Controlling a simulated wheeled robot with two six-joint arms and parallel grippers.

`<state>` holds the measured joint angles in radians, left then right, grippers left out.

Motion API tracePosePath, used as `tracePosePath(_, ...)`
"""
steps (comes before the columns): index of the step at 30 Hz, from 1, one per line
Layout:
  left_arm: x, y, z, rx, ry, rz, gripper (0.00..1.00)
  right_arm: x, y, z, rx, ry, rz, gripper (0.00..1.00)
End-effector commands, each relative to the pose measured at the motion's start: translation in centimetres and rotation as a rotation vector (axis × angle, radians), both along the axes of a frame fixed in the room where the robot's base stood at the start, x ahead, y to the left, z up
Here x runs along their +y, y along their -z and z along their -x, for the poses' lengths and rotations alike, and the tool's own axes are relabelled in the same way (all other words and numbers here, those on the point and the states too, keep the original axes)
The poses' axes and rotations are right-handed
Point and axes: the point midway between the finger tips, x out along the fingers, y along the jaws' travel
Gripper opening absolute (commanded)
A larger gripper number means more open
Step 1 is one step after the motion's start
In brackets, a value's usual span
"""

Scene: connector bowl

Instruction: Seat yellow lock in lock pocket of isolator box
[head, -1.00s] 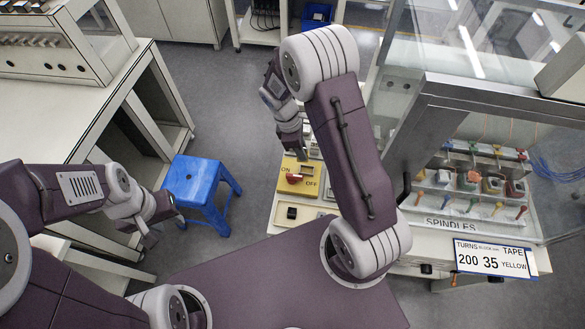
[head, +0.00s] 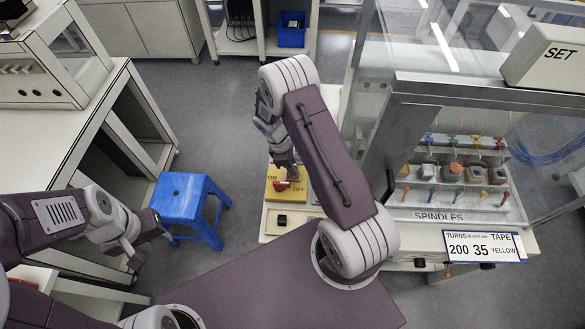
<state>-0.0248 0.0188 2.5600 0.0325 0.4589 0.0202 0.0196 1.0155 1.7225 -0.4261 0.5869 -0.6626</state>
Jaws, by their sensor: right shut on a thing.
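The yellow isolator box (head: 273,196) stands on the bench past my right arm, with ON lettering and a red switch handle (head: 281,187) on its top. My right gripper (head: 291,176) points down over the box, close to the handle. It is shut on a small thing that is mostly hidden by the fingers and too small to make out. I cannot pick out the yellow lock or the lock pocket clearly. My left gripper (head: 150,250) is held low at the left, near the blue stool. It looks open and empty.
A blue stool (head: 182,198) stands on the floor between the benches. A spindle rack (head: 455,214) and a sign (head: 484,248) reading 200, 35, YELLOW are at the right, by a clear-walled enclosure. A SET box (head: 548,62) is at the upper right.

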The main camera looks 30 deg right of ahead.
Motion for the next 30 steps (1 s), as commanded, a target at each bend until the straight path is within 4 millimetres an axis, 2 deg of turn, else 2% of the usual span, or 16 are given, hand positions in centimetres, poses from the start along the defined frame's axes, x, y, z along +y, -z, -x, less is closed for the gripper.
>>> tracePosePath(4, 0.0, -0.3, 0.0, 0.0, 0.0, 0.0, 0.36, 0.0, 1.6, 0.0, -0.001, -0.001, 0.0, 0.0)
tracePosePath(14, 0.0, 0.1, 0.0, 0.0, 0.0, 0.0, 0.36, 0.0, 2.1, 0.0, -0.001, 0.0, 0.001, 0.0)
tracePosePath(15, 0.0, 0.0, 0.0, 0.0, 0.0, 0.0, 0.36, 0.0, 2.0, 0.0, -0.001, 0.0, 0.001, 0.28)
tracePosePath(17, 0.0, 0.0, 0.0, 0.0, 0.0, 0.0, 0.36, 0.0, 2.0, 0.0, -0.001, 0.0, 0.001, 0.41)
tracePosePath(26, 0.0, -0.1, 0.0, 0.0, 0.0, 0.0, 0.36, 0.0, 1.8, 0.0, -0.001, 0.0, 0.001, 0.41)
tracePosePath(30, 0.0, 0.0, 0.0, 0.0, 0.0, 0.0, 0.36, 0.2, 0.8, -0.3, -0.004, 0.0, 0.001, 0.41)
